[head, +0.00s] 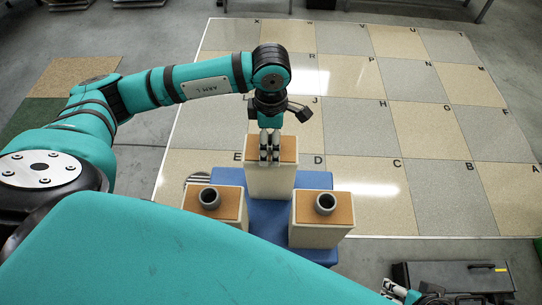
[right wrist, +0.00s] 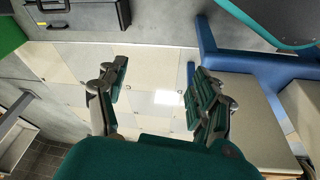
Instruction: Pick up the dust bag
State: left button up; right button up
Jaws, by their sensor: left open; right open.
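I cannot make out a dust bag for certain in either view. My left gripper (head: 270,156) is open, pointing down over the brown top of the far cream block (head: 271,183); its fingers hide part of that top, and I cannot tell whether they touch it. A dark grey ring-like piece (head: 210,197) sits on the near left block (head: 229,230). A similar piece (head: 326,203) sits on the near right block (head: 319,236). My right gripper (head: 402,293) is low at the bottom right, partly cut off. In the right wrist view it is open and empty (right wrist: 158,80).
The blocks stand on a blue base (head: 268,218), which also shows in the right wrist view (right wrist: 240,61). A black case (head: 462,277) lies at the lower right. A lettered tile floor (head: 372,150) spreads clear behind and to the right.

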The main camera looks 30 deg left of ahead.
aim_at(271, 168)
pick_arm(q)
notch_tip(271, 168, down, 4)
jog(key=shift+r+b, duration=0.1)
jog(key=shift+b, duration=0.2)
jog(key=shift+s, duration=0.1)
pick_arm(e)
jog(key=w, duration=0.1)
jog(key=w+a+t, duration=0.1)
jog(key=w, duration=0.1)
jog(key=w+r+t, duration=0.1)
jog(key=shift+w+a+y, duration=0.15)
jog(key=shift+w+y, duration=0.1)
jog(key=shift+y, duration=0.05)
pick_arm(q)
jog(key=shift+c, duration=0.3)
jog(key=c, duration=1.2)
